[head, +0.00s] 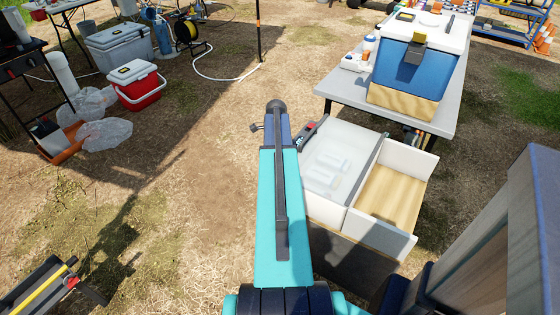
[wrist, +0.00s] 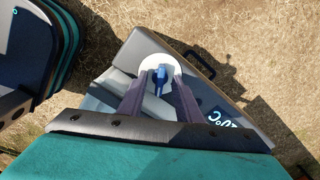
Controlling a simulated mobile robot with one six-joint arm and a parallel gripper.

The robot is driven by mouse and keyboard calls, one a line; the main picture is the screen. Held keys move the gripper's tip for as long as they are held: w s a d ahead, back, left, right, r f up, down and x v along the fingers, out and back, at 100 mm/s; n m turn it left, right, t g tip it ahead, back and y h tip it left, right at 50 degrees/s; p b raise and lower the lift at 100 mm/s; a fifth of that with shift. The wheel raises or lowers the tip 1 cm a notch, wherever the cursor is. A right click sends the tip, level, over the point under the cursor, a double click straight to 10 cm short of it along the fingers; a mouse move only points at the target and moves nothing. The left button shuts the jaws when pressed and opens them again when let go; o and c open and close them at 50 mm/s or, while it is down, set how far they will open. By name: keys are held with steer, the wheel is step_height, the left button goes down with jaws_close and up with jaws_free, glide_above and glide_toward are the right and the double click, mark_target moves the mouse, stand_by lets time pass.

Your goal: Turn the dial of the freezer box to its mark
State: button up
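In the wrist view a round white dial (wrist: 147,66) with a blue knob (wrist: 160,76) sits on a grey panel of the freezer box (wrist: 212,99). Light "°C" lettering shows on the panel to the right. The two fingers of my gripper (wrist: 160,84) are apart, one on each side of the blue knob. I cannot tell whether they touch it. The dial's mark cannot be made out. In the head view my teal arm hides my gripper and the dial. A white box with a see-through lid (head: 345,150) stands right of the arm; I cannot tell whether it is the freezer box.
A wood-floored open bin (head: 393,196) adjoins the white box. Behind it, a table (head: 340,91) carries a blue cooler (head: 408,72). A red cooler (head: 139,91) and a grey cooler (head: 118,47) stand at the far left. The ground left of my arm is mostly clear.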

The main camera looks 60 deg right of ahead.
jaws_close()
steer(key=n+p, duration=0.2)
steer(key=n, duration=0.4)
steer(key=shift+n+p, duration=0.6)
steer(key=shift+n, duration=2.4)
jaws_free()
